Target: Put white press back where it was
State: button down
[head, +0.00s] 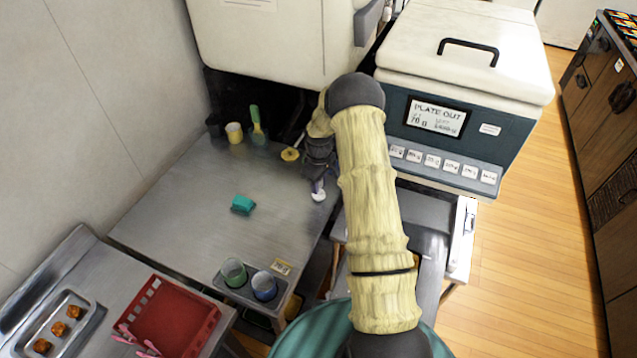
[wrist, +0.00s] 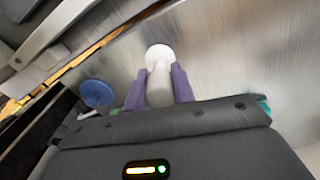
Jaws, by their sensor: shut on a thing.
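The white press (head: 319,196) is a small white piece with a round end, near the right edge of the steel table in the head view. My gripper (head: 317,185) is shut on it. In the wrist view the two purple fingers of my gripper (wrist: 159,88) clasp the pale body of the white press (wrist: 159,62) from both sides, its round white end pointing away. I cannot tell whether the press touches the steel surface. The steel table (head: 170,225) has bare surface to the left of the press.
A teal block (head: 243,204) lies mid-table. A yellow round piece (head: 290,154), a yellow cup (head: 234,132) and a green-handled tool (head: 256,122) stand at the back. A green cup (head: 233,272) and blue cup (head: 264,285) sit in front. The machine (head: 450,110) stands right.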

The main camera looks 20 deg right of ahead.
jog(key=shift+f, duration=0.35)
jog(key=shift+w+f, duration=0.1)
jog(key=shift+f, duration=0.05)
jog(key=c, duration=1.2)
grip_release()
jog(key=shift+o, duration=0.2)
notch_tip(320, 180, up, 12)
jog(key=b, duration=0.3)
jog(key=shift+r, duration=0.2)
